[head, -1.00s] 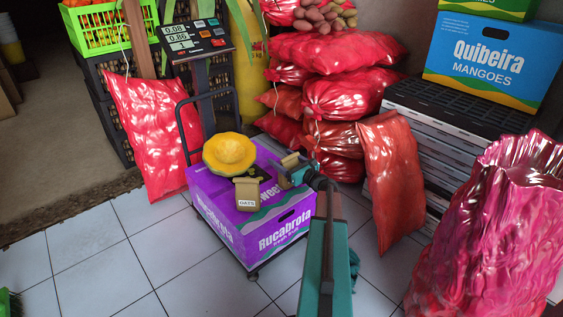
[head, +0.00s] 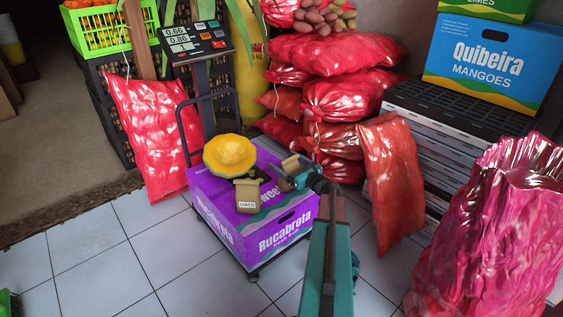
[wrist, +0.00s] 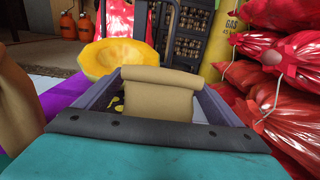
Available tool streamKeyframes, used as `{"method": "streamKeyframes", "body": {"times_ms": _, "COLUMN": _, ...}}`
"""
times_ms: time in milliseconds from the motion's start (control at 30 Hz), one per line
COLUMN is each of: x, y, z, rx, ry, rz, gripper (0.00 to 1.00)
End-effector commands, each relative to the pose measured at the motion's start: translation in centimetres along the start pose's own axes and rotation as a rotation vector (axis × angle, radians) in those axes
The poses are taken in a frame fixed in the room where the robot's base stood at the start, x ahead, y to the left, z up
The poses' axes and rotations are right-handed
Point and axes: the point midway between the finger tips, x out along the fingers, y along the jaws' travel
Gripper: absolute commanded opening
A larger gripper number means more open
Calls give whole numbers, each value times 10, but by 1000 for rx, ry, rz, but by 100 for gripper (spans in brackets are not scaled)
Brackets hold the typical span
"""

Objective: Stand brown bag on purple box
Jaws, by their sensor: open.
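The purple box (head: 222,212) sits on a wheeled platform, left of my arm. A brown paper bag (head: 290,163) with a folded top is at the box's back right. In the wrist view the brown bag (wrist: 158,92) looks upright, between my two fingers, with a gap at its sides. Its base is hidden, so I cannot tell fully whether it touches the box. My gripper (head: 296,173) is open around it, over the box's right side. A second brown bag (head: 247,193), labelled OATS, stands on the box's front part; it fills the wrist view's left edge.
A yellow melon-like piece (head: 230,154) and small dark items share the box top. A scale display (head: 195,38) and a handle rise behind. Red sacks (head: 345,98) are stacked behind, one red sack (head: 391,178) leans right.

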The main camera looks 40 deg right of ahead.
Motion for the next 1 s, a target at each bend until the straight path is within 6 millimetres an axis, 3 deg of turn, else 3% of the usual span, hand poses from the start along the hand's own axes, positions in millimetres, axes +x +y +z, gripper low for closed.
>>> {"method": "streamKeyframes", "body": {"times_ms": 600, "x": -93, "y": 0, "z": 2, "rx": 1, "ry": 0, "rz": -2, "gripper": 89}}
{"method": "streamKeyframes", "body": {"times_ms": 1000, "x": -106, "y": 0, "z": 0, "rx": 1, "ry": 0, "rz": 0, "gripper": 89}}
